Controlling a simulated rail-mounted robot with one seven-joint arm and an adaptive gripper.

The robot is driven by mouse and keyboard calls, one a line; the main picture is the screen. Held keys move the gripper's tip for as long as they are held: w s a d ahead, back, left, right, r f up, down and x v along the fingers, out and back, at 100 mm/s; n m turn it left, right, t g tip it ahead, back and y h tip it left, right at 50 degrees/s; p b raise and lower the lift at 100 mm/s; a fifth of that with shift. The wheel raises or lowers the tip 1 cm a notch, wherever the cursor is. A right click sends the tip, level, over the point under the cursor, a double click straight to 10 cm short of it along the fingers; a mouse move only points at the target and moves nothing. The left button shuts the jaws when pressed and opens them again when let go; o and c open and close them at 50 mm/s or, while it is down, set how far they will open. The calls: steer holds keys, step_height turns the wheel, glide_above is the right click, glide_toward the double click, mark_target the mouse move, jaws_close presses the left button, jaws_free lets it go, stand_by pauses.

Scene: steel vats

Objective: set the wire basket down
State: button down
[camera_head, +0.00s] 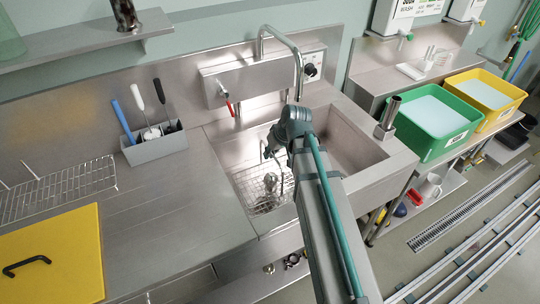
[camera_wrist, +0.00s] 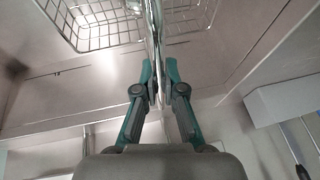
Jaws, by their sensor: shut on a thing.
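The wire basket (camera_head: 250,190) is in the left basin of the steel sink (camera_head: 222,160). Its open metal mesh also shows at the top of the wrist view (camera_wrist: 95,38). A small rounded metallic thing (camera_head: 270,181) shows within the basket's outline. My gripper (camera_wrist: 158,74) is shut on the basket's upright metal handle (camera_wrist: 157,35), with a teal finger on each side. In the head view my wrist partly hides the grip and the basket's right side. I cannot tell whether the basket touches the basin floor.
A tap (camera_head: 298,70) arches over the sink behind my arm. A second basin (camera_head: 340,140) is to the right. A grey utensil holder (camera_head: 155,148), a wire rack (camera_head: 60,190) and a yellow board (camera_head: 55,262) are on the left counter. Green (camera_head: 432,140) and yellow (camera_head: 492,92) tubs stand right.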

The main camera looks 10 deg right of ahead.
steer(key=shift+f, duration=1.05)
steer(key=c, duration=1.3)
jaws_free()
steer(key=shift+r, duration=0.1)
steer(key=shift+r, duration=0.1)
steer(key=b+v, duration=0.1)
steer(key=v, duration=1.1)
steer(key=shift+b, duration=0.35)
